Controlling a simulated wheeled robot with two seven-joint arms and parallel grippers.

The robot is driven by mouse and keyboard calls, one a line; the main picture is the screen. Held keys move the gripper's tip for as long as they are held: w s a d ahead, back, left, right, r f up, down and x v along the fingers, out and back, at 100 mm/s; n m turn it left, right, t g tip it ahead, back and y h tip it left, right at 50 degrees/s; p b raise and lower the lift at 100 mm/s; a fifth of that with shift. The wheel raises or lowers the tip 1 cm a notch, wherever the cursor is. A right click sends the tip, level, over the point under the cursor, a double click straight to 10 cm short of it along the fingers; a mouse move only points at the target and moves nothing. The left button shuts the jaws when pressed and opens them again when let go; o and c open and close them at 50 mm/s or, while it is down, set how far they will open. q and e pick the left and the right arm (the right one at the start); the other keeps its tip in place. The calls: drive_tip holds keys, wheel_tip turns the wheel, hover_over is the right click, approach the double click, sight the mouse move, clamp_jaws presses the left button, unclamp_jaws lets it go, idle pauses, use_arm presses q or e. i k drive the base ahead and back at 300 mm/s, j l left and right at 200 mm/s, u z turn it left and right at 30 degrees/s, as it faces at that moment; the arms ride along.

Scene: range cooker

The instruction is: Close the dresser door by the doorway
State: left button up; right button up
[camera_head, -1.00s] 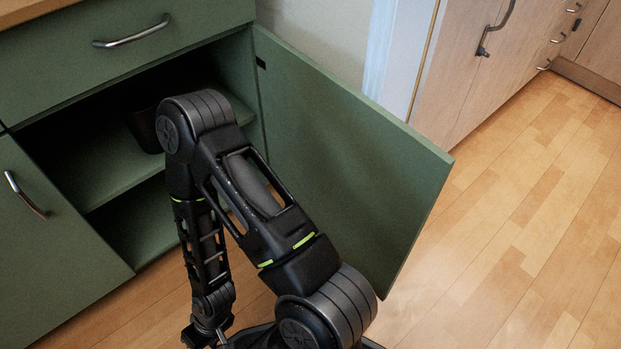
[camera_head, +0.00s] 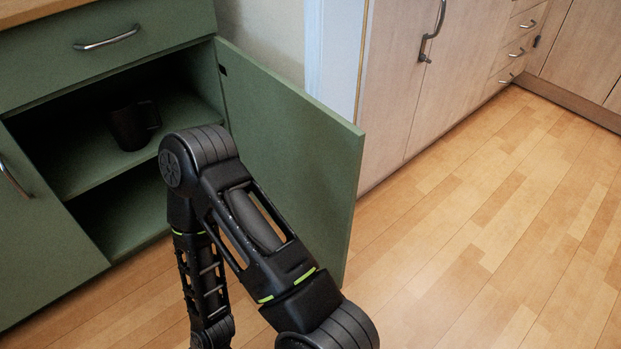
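The green dresser door (camera_head: 300,140) stands wide open, hinged at the right side of the dresser's opening and swung out to the right. The green dresser (camera_head: 95,80) shows its open compartment with a shelf. One of my arms, black with lime bands, stands in front of the opening and covers part of the door's lower left. Its lower end leaves the bottom of the picture, and no fingertips show. Neither gripper is in view. I cannot see any contact between arm and door.
A dark mug (camera_head: 131,127) stands on the shelf inside. A shut drawer (camera_head: 110,42) is above, and another green door (camera_head: 35,235) is shut at left. Pale wooden cabinets (camera_head: 430,80) stand beyond the doorway. The wooden floor (camera_head: 480,240) to the right is clear.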

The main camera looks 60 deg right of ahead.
sight(305, 157)
drive_tip(key=k+l, duration=0.8)
drive_tip(key=l, duration=1)
drive_tip(key=l+z, duration=0.1)
drive_tip(key=l, duration=0.85)
drive_tip(key=i, duration=0.05)
